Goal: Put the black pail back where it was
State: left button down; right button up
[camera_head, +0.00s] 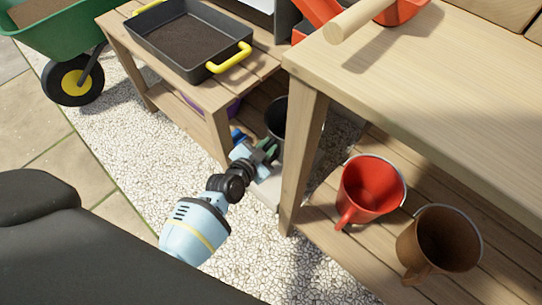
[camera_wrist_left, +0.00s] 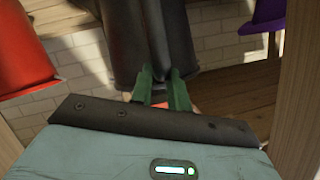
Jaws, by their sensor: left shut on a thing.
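The black pail (camera_head: 277,117) is in the gap between the two wooden benches, partly hidden by the right bench's leg and by my gripper. My left gripper (camera_head: 264,153) reaches into this gap and is shut on the pail. In the left wrist view the black pail (camera_wrist_left: 125,45) fills the upper middle, and the green fingers (camera_wrist_left: 162,90) meet it at its near side. The pail's base and what lies under it are hidden. My right gripper is not in view.
A red pail (camera_head: 368,188) and a brown pail (camera_head: 437,241) stand on the right bench's lower shelf (camera_head: 330,228). A purple pail (camera_wrist_left: 268,15) shows in the left wrist view. A soil tray (camera_head: 185,42) sits on the left bench. Bench legs (camera_head: 303,150) stand close beside my gripper.

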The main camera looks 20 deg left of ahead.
pick_arm(q)
jog(key=shift+w+r, duration=0.15)
jog(key=shift+r, duration=0.05)
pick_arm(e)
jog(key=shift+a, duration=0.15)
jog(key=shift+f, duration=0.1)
pick_arm(q)
jog(key=shift+f+b, duration=3.35)
jog(key=shift+f, duration=1.75)
jog(key=shift+r, duration=0.1)
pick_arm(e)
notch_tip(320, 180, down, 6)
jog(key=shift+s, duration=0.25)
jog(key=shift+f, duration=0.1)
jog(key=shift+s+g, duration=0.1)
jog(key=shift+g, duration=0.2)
pick_arm(q)
jog(key=c, duration=1.8)
grip_release()
jog(key=shift+f, duration=0.25)
jog(key=o, duration=0.5)
jog(key=shift+c, duration=0.2)
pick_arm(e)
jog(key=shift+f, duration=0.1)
